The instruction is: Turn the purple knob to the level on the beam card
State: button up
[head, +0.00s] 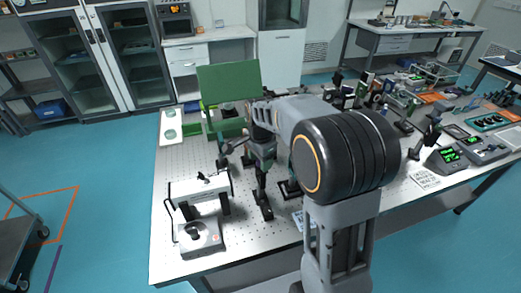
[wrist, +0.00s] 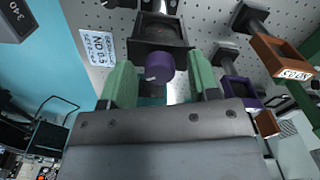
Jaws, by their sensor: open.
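In the wrist view the purple knob (wrist: 160,67) faces me on the front of a dark square mount (wrist: 160,35), with a pale mark on its face. My gripper (wrist: 161,70) is open, with one green finger on each side of the knob. Gaps show between the fingers and the knob, and nothing is held. A white card (wrist: 95,46) with dark print lies on the perforated table to the left of the knob; its print is turned and too small to read surely. In the head view my arm hides the knob.
A brown-framed part with a white label (wrist: 295,75) and a purple-edged mount (wrist: 240,92) stand right of my gripper. In the head view the optical table (head: 165,245) carries a controller box (head: 200,238) at front left and crowded optics at right.

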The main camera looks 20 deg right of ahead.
notch_tip(320, 180, up, 14)
jog(key=shift+f, duration=0.25)
dwell(0.6)
jog(key=s+f+n+t, duration=0.2)
jog(key=s+f+n, duration=0.2)
jog(key=s+n, duration=0.3)
jog(key=s+f+n+t, duration=0.2)
jog(key=s+f+n, duration=0.2)
jog(key=s+n, duration=0.3)
jog(key=s, duration=0.3)
jog(key=shift+f, duration=0.15)
dwell(1.1)
